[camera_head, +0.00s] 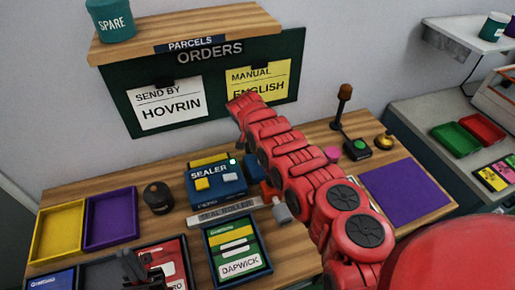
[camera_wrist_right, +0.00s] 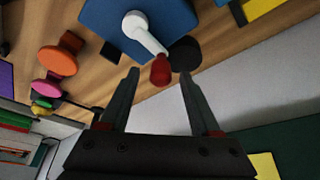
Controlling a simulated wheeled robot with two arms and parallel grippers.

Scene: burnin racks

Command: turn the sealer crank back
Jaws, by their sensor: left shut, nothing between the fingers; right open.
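The blue sealer (camera_head: 229,189) stands on the wooden bench in the head view, with a yellow and a pale button on top. Its crank is hard to make out there beside my red right arm. In the right wrist view the sealer (camera_wrist_right: 112,14) is at the top, and its white crank arm (camera_wrist_right: 146,36) ends in a red knob (camera_wrist_right: 160,71). My right gripper (camera_wrist_right: 159,77) is open, with the knob at the mouth between its fingertips; I cannot tell whether they touch. My left gripper (camera_head: 134,270) is shut and empty at the lower left of the head view.
A grey seal roller bar (camera_head: 222,211) and a green Dapwick card (camera_head: 238,253) lie in front of the sealer. A dark round object (camera_head: 158,197) and purple tray (camera_head: 110,218) are left of it. The orders board (camera_head: 210,110) stands behind. A purple mat (camera_head: 405,190) lies right.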

